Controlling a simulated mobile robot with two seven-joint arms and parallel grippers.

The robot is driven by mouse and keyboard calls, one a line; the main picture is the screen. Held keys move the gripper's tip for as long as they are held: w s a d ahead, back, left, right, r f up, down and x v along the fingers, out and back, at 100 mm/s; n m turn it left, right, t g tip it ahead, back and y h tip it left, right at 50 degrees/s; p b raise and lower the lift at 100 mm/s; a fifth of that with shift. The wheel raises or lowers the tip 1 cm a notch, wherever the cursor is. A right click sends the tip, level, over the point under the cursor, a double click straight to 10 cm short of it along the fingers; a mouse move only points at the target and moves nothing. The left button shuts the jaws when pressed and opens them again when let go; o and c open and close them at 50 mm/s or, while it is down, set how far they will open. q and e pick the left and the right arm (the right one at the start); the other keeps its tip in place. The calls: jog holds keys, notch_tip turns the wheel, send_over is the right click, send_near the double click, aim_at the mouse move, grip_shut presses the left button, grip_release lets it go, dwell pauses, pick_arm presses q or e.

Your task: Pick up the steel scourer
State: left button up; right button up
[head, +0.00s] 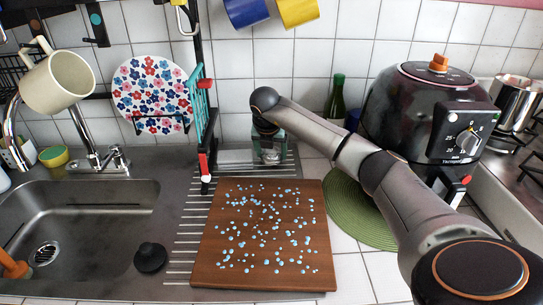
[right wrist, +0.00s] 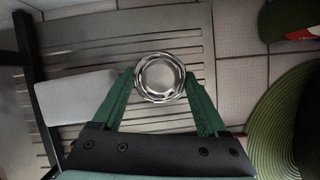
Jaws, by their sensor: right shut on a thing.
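The steel scourer (right wrist: 160,77) is a round, shiny metal piece in the right wrist view. It sits between the green fingers of my right gripper (right wrist: 162,90), which are shut on it from both sides. Ribbed steel drainboard shows beyond it. In the head view my right gripper (head: 268,153) points down over the drainboard, behind the cutting board, and the scourer is too small there to make out clearly. My left gripper is not in view.
A brown cutting board (head: 215,262) with blue specks lies in front. A dish rack (head: 206,125) stands left of my gripper. A green bottle (head: 337,98), a green round mat (head: 350,215) and a dark cooker (head: 405,105) are to the right. The sink (head: 95,225) is at left.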

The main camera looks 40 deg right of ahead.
aim_at(271, 151)
jog(key=shift+r, duration=0.15)
jog(key=shift+c, duration=0.3)
jog(key=shift+r, duration=0.25)
notch_tip(271, 151, up, 2)
jog(key=shift+r, duration=0.15)
jog(key=s+a+r+p, duration=0.1)
jog(key=s+a+r, duration=0.6)
jog(key=a+r, duration=0.3)
jog(key=shift+s+a, duration=0.35)
jog(key=shift+a, duration=0.5)
